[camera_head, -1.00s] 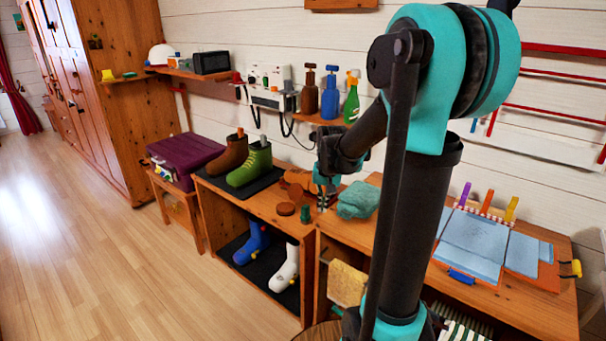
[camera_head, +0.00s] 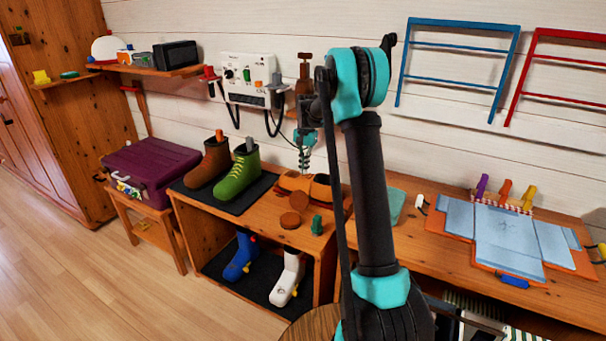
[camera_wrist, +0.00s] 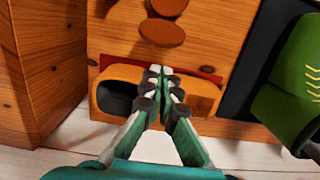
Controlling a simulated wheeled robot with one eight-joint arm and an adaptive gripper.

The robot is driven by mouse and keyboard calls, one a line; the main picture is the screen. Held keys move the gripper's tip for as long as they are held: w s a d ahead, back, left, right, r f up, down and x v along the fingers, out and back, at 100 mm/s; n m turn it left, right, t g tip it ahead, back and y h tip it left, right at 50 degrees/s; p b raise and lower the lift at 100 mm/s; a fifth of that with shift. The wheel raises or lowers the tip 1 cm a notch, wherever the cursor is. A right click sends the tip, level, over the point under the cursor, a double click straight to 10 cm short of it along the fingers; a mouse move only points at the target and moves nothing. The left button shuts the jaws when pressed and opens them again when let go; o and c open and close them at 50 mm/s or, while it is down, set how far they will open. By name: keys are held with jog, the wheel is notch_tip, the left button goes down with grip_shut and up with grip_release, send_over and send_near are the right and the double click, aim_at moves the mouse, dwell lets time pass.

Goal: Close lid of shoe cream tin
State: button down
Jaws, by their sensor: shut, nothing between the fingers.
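Two round brown discs, which look like the shoe cream tin and its lid, are on the wooden bench top. The nearer disc (camera_head: 290,220) lies flat, and the other disc (camera_head: 299,201) is just behind it, touching or overlapping. In the wrist view they show at the top, one disc (camera_wrist: 162,33) below the other (camera_wrist: 168,6). I cannot tell which is the lid. My gripper (camera_head: 304,168) is shut and empty, pointing down above the bench behind the discs. In the wrist view its fingertips (camera_wrist: 160,72) are over an orange hollow object (camera_wrist: 203,92).
A small green item (camera_head: 317,225) stands right of the discs. A green boot (camera_head: 243,172) and brown boot (camera_head: 208,166) stand on a dark mat to the left. Bare wood surrounds the discs at the front.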

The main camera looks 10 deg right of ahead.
aim_at(301, 200)
jog(key=f, duration=0.8)
jog(key=shift+s+a+f, duration=0.3)
jog(key=shift+s+f, duration=0.05)
jog(key=shift+r, duration=0.1)
